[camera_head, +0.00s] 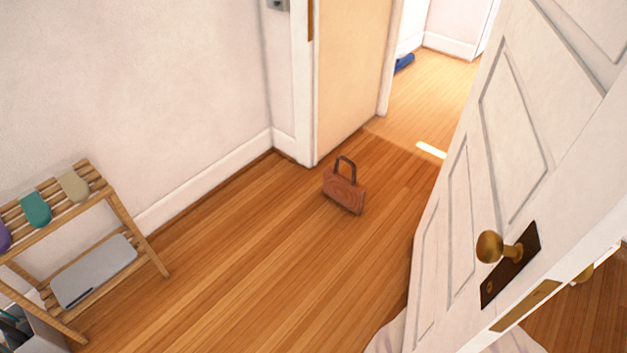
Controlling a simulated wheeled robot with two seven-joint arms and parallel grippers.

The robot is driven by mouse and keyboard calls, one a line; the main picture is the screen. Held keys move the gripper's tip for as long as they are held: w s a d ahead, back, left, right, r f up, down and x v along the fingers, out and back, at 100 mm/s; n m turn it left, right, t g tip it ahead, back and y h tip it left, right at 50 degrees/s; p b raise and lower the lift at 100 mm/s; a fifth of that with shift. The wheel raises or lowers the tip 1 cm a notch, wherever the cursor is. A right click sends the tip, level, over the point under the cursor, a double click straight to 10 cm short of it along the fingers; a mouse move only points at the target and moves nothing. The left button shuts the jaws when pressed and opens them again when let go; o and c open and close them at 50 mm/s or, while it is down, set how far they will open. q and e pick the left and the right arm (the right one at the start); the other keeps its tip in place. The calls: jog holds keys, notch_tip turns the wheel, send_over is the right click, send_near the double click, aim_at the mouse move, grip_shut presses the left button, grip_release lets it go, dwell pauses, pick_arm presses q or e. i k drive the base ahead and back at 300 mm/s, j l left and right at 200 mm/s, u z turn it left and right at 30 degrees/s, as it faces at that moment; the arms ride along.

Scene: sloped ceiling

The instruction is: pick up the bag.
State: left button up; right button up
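The brown bag (344,191) stands upright on the wooden floor, near the middle of the head view. Its darker handles arch up above it. It stands apart from the walls and the door, in front of a doorway. Neither of my grippers shows in the view.
A white panelled door (478,180) with a brass knob (490,247) stands open on the right. A wooden rack (152,248) with a grey item on its lower shelf stands at the left wall. The floor (260,270) between rack and door is clear. A blue object (404,62) lies beyond the doorway.

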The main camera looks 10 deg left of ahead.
aim_at(345, 189)
jog(key=i+j, duration=0.1)
jog(key=j, duration=0.2)
jog(key=z, duration=0.15)
jog(key=i+j+z, duration=0.2)
jog(key=z, duration=0.25)
jog(key=i+j+z, duration=0.25)
jog(key=z, duration=0.15)
jog(key=i+j+z, duration=0.1)
jog(key=j, duration=0.25)
jog(key=i+j, duration=0.3)
jog(key=i+j+z, duration=0.15)
jog(key=j, duration=0.25)
jog(key=i+j, duration=0.25)
jog(key=j, duration=0.15)
jog(key=i+j+z, duration=0.15)
jog(key=j, duration=0.2)
jog(key=i+j, duration=0.2)
jog(key=j, duration=0.2)
jog(key=i+j, duration=0.1)
jog(key=j, duration=0.2)
jog(key=i+j, duration=0.15)
jog(key=j, duration=0.15)
jog(key=i+j, duration=0.1)
jog(key=j, duration=0.2)
jog(key=z, duration=0.05)
